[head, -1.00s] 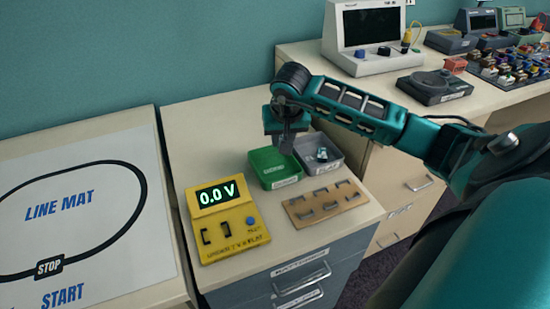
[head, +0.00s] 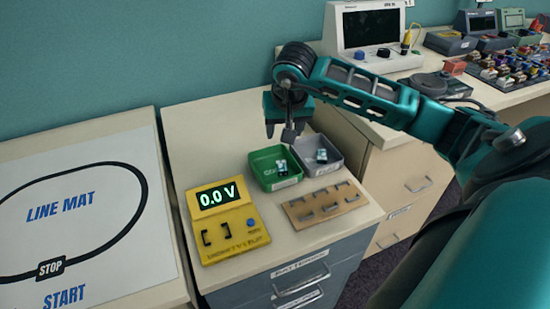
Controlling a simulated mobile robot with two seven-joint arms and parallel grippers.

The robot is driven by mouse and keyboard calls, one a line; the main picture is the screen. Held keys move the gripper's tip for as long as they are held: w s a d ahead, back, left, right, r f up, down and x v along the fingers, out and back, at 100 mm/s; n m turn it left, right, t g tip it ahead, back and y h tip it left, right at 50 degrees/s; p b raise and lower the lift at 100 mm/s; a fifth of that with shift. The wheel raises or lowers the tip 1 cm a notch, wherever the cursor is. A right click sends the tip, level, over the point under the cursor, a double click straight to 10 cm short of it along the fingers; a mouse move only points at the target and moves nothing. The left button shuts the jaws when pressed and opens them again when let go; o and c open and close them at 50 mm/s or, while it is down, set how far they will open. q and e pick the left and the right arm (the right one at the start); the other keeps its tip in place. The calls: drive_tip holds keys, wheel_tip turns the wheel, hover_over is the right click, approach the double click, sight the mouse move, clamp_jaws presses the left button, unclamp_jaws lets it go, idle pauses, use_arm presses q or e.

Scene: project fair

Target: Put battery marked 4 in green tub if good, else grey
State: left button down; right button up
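The green tub (head: 262,178) stands behind the yellow tester, with a small dark and pale battery (head: 281,167) lying in it. The grey tub (head: 334,166) is beside it on the right and holds another similar battery (head: 321,156). No number is legible on either battery. The yellow tester (head: 236,240) reads 0.0 V and its cradle is empty. My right gripper (head: 281,132) is above the back of the green tub, apart from the battery, with its fingers spread and nothing between them. My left gripper is out of view.
A brown board (head: 325,214) with several empty clips lies in front of the tubs. The line mat (head: 95,210) covers the table at left. A bench with instruments (head: 368,35) and a tray of small parts (head: 510,65) is at back right.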

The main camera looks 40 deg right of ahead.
drive_tip(key=v, duration=0.8)
drive_tip(key=shift+p, duration=0.3)
drive_tip(key=shift+d, duration=0.1)
drive_tip(key=shift+f, duration=0.1)
